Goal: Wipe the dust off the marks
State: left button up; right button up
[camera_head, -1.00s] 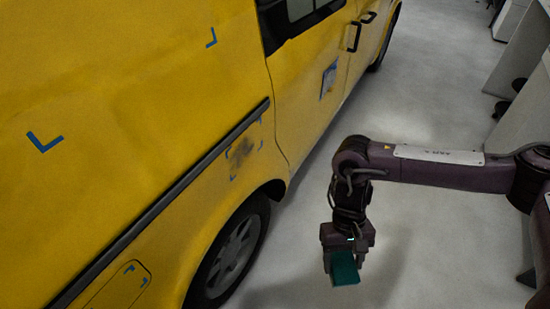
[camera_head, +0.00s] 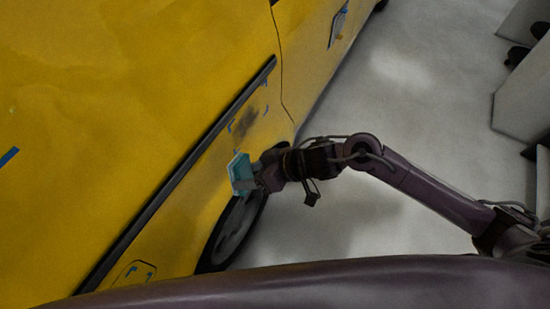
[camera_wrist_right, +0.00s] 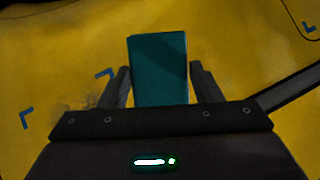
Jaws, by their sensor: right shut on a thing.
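My right gripper (camera_head: 256,180) is shut on a teal block-like pad (camera_head: 240,173), held close to the yellow van's side, just above the wheel arch. The pad also shows between the fingers in the right wrist view (camera_wrist_right: 158,70). I cannot tell whether the pad touches the van. A dark dust smudge (camera_head: 245,121) lies on the yellow panel, with blue corner marks (camera_head: 231,126) around it; it is a little beyond the pad. In the right wrist view the smudge (camera_wrist_right: 88,104) is left of the pad, near blue marks (camera_wrist_right: 27,118). My left gripper is out of view.
The yellow van (camera_head: 130,90) fills the left side, with a dark trim strip (camera_head: 180,178) and a wheel (camera_head: 234,232) below the pad. Grey floor (camera_head: 400,90) is open to the right. White cabinets (camera_head: 525,90) stand at the far right.

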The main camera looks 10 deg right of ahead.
jog(key=w+d+f+m+t+y, duration=0.1)
jog(key=w+d+m+t+y, duration=0.1)
jog(key=w+d+t, duration=0.3)
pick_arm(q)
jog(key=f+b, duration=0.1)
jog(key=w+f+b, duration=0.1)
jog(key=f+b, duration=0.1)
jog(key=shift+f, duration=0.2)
pick_arm(e)
jog(key=shift+g, duration=0.9)
jog(key=w+a, duration=0.2)
jog(key=a, duration=0.1)
jog(key=shift+w+a+f, duration=0.15)
jog(key=shift+w+a, duration=0.15)
jog(key=shift+w, duration=0.05)
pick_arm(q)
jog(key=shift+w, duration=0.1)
pick_arm(e)
jog(key=shift+w+a, duration=0.5)
jog(key=shift+a, duration=0.2)
